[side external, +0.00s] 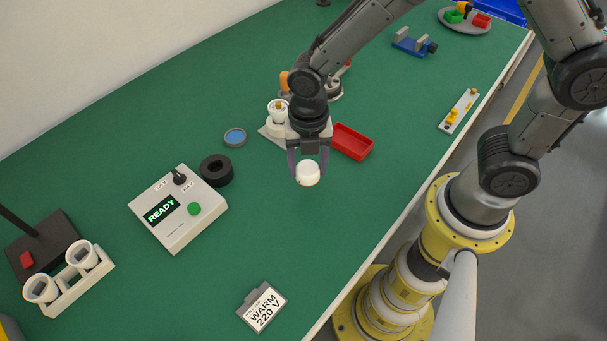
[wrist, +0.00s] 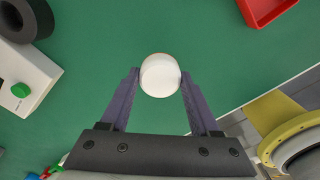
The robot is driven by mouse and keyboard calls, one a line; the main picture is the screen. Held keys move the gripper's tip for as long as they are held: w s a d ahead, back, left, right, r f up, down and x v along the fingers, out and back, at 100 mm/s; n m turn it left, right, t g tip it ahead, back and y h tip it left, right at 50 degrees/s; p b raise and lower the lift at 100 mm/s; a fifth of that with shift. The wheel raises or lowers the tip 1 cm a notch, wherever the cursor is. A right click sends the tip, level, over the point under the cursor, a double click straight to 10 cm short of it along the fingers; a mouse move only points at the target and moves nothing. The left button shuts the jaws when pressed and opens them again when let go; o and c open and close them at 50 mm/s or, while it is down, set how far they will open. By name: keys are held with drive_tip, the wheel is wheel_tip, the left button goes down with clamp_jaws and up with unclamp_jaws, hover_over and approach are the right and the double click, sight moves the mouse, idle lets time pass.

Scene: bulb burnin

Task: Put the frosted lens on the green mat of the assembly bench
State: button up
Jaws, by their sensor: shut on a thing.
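A white, rounded frosted lens (side external: 308,174) is between the fingers of my gripper (side external: 307,166) in the side external view. In the wrist view the lens (wrist: 160,75) sits between the two purple fingertips of my gripper (wrist: 159,80), which is shut on it. The green mat (side external: 270,225) covers the bench top. The lens is over a bare part of the mat; I cannot tell whether it touches the surface or is a little above it.
A red tray (side external: 352,142) lies right of my gripper. A control box (side external: 178,210) reading READY, a black ring (side external: 216,170) and a blue disc (side external: 235,138) are to the left. A label card (side external: 262,307) reads WARM 220 V. A rack (side external: 70,278) holds white cups. The middle front is clear.

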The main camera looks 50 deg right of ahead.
drive_tip(key=shift+w+a+f, duration=0.1)
drive_tip(key=shift+w+f, duration=0.25)
drive_tip(key=shift+f, duration=0.1)
drive_tip(key=shift+w+f, duration=0.1)
drive_tip(key=shift+f, duration=1.55)
drive_tip(key=shift+f, duration=0.15)
drive_tip(key=o, duration=1.3)
